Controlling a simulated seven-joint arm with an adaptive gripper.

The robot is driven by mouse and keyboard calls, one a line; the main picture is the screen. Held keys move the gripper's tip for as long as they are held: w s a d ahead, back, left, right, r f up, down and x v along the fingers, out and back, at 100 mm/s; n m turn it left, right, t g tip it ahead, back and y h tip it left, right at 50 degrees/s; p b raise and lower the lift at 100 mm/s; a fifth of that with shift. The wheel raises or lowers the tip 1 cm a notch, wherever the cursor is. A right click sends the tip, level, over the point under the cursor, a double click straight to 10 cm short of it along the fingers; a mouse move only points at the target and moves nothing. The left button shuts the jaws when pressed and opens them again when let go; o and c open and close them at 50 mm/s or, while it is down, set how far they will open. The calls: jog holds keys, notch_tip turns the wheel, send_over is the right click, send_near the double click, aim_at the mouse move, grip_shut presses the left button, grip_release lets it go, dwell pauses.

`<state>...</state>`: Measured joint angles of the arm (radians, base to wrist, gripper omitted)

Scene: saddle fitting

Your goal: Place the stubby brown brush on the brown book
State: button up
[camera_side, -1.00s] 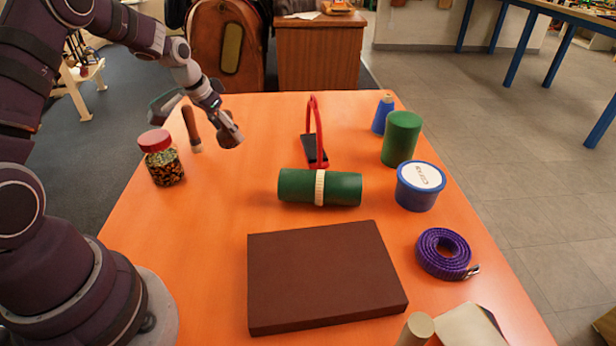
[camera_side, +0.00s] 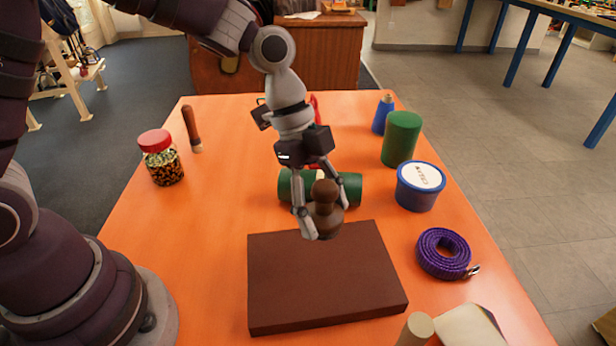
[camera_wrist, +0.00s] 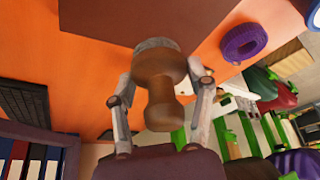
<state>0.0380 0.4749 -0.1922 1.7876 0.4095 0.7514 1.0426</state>
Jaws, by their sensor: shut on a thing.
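The stubby brown brush (camera_side: 325,212) is held upright between the fingers of my gripper (camera_side: 322,208), knob end up and wide end down. My gripper is shut on it. The brush also shows in the wrist view (camera_wrist: 158,82) between both fingers. In the side view the brush hangs in the air over the far edge of the brown book (camera_side: 325,285). The book lies flat at the front middle of the orange table, its top bare. Part of it shows at the top of the wrist view (camera_wrist: 140,20).
A green roll (camera_side: 348,190) lies just behind the brush, partly hidden by my gripper. A purple coiled belt (camera_side: 436,250) and a blue tub (camera_side: 418,190) stand to the right.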

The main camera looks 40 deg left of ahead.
aim_at(329, 272)
notch_tip(329, 272, down, 8)
jog(key=shift+s+d+r, duration=0.1)
jog(key=shift+s+d, duration=0.05)
jog(key=o, duration=1.2)
jog(key=shift+c, duration=0.2)
jog(key=v, duration=1.2)
jog(key=s+a+r+n+t+y, duration=0.4)
jog(key=s+a+n, duration=0.5)
jog(key=n, duration=0.8)
jog(key=shift+a+r+n+t, duration=0.35)
jog(key=shift+r+n+t, duration=0.05)
jog(key=shift+r+t, duration=0.4)
